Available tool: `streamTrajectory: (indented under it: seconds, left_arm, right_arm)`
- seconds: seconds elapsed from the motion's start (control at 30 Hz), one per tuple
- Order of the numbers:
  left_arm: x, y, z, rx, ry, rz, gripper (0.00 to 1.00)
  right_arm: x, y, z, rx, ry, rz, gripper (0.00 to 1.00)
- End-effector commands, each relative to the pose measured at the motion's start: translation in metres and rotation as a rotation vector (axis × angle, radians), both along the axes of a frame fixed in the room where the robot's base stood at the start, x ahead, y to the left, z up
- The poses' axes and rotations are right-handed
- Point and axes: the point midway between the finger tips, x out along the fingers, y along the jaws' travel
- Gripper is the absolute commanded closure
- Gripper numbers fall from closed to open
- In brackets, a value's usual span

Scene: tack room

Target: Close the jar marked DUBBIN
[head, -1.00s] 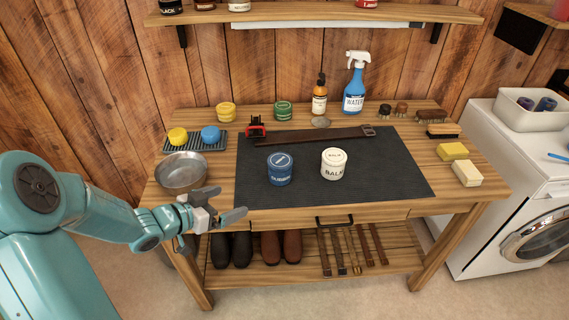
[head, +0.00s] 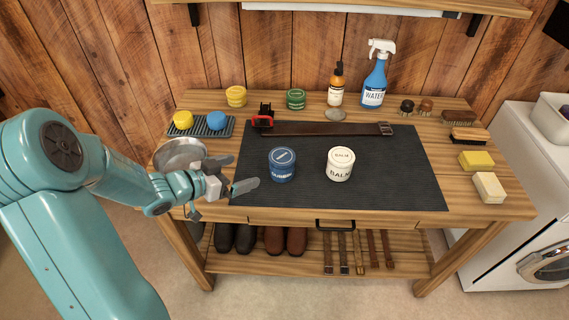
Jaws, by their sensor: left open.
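The blue jar marked DUBBIN (head: 282,168) stands upright on the dark mat, left of its middle. Its top is blue with a pale mark; I cannot tell how firmly a lid sits on it. A white jar marked BALM (head: 340,166) stands upright to its right, apart from it, with a white top. My left gripper (head: 237,174) is open and empty, left of the blue jar and over the mat's front left part, not touching the jar. It partly covers the metal bowl. My right gripper is out of view.
The metal bowl (head: 180,154) stands at the left. A brown strap (head: 325,129) lies along the back of the mat (head: 400,180), near a flat grey disc (head: 335,115). Bottles, tins, brushes and sponges line the back and right. The mat's right part is clear.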

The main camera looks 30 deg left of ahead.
Motion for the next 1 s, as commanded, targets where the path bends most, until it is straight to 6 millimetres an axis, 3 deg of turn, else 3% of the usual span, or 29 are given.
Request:
streamTrajectory:
  seconds: [0.23,0.7,1.0]
  left_arm:
    - [0.009,-0.003,-0.005,-0.002,0.0,-0.002,0.0]
    - [0.095,-0.024,-0.039,-0.002,0.001,-0.002,0.0]
    - [0.104,-0.025,-0.043,0.0,0.0,0.0,0.0]
  right_arm:
    - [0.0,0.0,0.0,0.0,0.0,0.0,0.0]
    - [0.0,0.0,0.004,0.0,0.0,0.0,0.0]
    - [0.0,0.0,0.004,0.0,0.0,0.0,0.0]
